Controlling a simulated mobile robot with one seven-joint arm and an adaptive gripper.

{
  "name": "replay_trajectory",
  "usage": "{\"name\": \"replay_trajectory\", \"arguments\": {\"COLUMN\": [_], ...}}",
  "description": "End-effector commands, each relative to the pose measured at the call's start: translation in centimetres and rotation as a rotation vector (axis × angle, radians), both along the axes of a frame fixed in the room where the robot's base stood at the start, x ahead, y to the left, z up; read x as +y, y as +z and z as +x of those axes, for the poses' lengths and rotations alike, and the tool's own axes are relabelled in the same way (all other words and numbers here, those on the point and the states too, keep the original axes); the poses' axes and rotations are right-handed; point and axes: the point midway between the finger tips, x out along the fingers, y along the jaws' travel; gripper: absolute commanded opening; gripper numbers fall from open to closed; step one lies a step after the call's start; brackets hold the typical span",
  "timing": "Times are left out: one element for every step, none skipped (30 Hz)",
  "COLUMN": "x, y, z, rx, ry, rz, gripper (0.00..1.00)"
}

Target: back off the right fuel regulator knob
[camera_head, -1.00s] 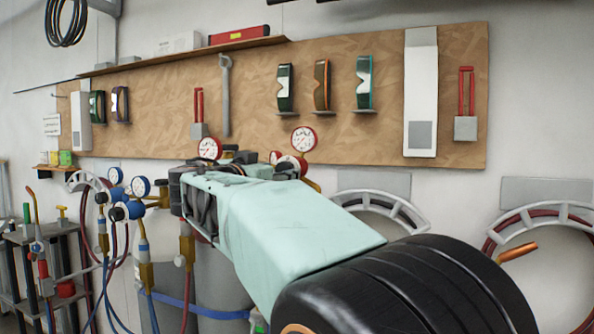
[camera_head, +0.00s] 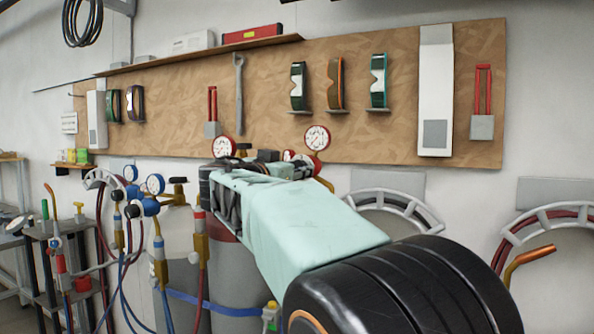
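The red-rimmed gauges of the fuel regulator show at the left (camera_head: 223,146) and the right (camera_head: 316,138) above my arm. Most of the regulator body and its knob are hidden behind my teal-sleeved arm; I cannot make out the knob clearly. A red-and-dark part (camera_head: 300,160) shows just above the sleeve. My gripper (camera_head: 222,190) is at the far end of the arm, dark and close in front of the regulator. Its fingertips are not clear, so I cannot tell whether it touches the knob or is open.
Blue-rimmed gauges (camera_head: 155,184) and hoses stand left of my gripper. Grey cylinders with a blue strap (camera_head: 210,304) are below it. A torch stand (camera_head: 60,235) is at far left. Hose reels (camera_head: 545,225) hang at right, under a tool board (camera_head: 270,85).

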Motion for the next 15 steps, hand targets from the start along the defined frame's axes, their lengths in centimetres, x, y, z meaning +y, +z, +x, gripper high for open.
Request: {"name": "replay_trajectory", "arguments": {"x": [0.0, 0.0, 0.01, 0.01, 0.0, 0.0, -0.01, 0.0, -0.01, -0.01, -0.02, -0.02, -0.03, -0.02, -0.02], "y": [-0.01, -0.01, -0.02, -0.04, -0.04, -0.06, -0.07, -0.09, -0.1, -0.11, -0.12, -0.13, -0.15, -0.17, -0.18], "z": [-0.01, -0.01, -0.01, -0.01, -0.01, -0.01, -0.01, -0.01, -0.02, -0.01, -0.02, -0.02, -0.02, -0.02, -0.02], "rx": [0.0, 0.001, 0.002, 0.004, 0.005, 0.009, 0.012, 0.015, 0.021, 0.026, 0.032, 0.04, 0.047, 0.054, 0.065], "ry": [0.0, 0.0, 0.0, 0.0, 0.0, 0.0, 0.0, 0.0, 0.0, 0.0, 0.0, 0.0, 0.0, 0.0, 0.0], "rz": [-0.001, -0.003, -0.007, -0.01, -0.015, -0.023, -0.033, -0.042, -0.058, -0.071, -0.087, -0.11, -0.129, -0.149, -0.179], "gripper": [0.05, 0.05, 0.05, 0.05, 0.05, 0.05, 0.05, 0.05, 0.05, 0.05, 0.05, 0.05, 0.05, 0.05, 0.05]}}
